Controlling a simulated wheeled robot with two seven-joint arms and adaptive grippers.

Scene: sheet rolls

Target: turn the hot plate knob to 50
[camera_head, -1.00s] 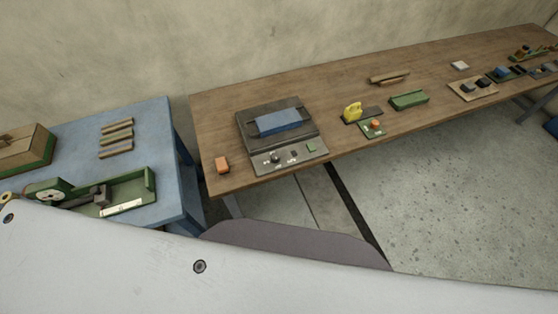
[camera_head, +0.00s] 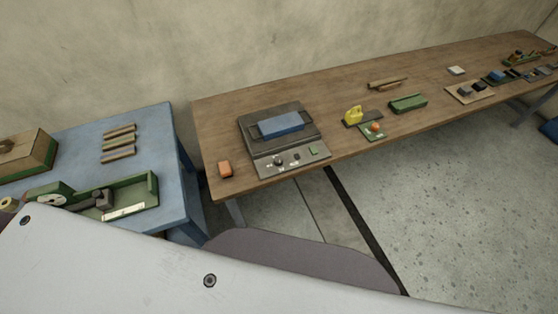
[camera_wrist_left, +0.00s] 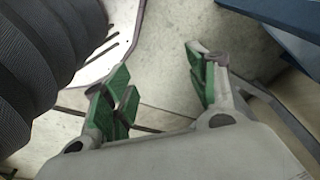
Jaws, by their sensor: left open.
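The hot plate (camera_head: 255,145) is a dark flat unit near the left end of the wooden table in the head view, with a blue block (camera_head: 281,124) on its top. Its front panel carries a small dark round knob (camera_head: 278,161), other small controls and a green square (camera_head: 314,151). The knob's setting is too small to read. My left gripper (camera_wrist_left: 165,90) shows in the left wrist view, open, with green pads wide apart and nothing between them. It is over the floor, away from the hot plate. My right gripper is not in view.
A blue table (camera_head: 175,190) with a green tool stands at the left. A gap separates the tables.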

